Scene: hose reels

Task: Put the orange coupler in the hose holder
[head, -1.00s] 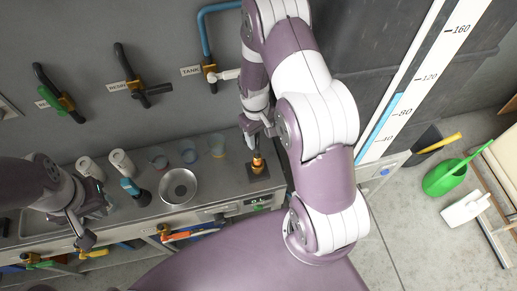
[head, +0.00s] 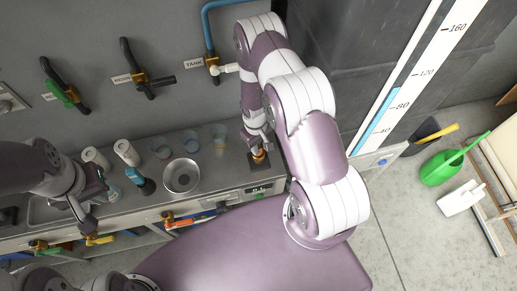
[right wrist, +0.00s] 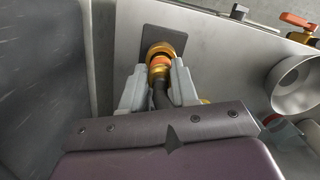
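The orange coupler (right wrist: 159,66) sits at the end of a black hose (right wrist: 160,96) in the right wrist view. It meets a brass ring (right wrist: 165,48) on a dark square plate (right wrist: 150,36). In the head view the orange part (head: 258,158) shows at the right end of the bench. My right gripper (head: 257,143) is low over it. In the right wrist view its fingers (right wrist: 159,72) stand on both sides of the coupler and hose, apparently with small gaps. My left gripper (head: 92,208) hangs over the left bench; its fingers are unclear. I cannot tell which fitting is the hose holder.
A steel bowl (head: 182,176), several small cups (head: 219,131), two white cylinders (head: 127,152) and a blue-topped bottle (head: 138,180) stand on the bench. Valves (head: 138,78) line the wall. Another dark square (head: 8,216) lies at the far left. A dark cabinet (head: 330,50) rises at the right.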

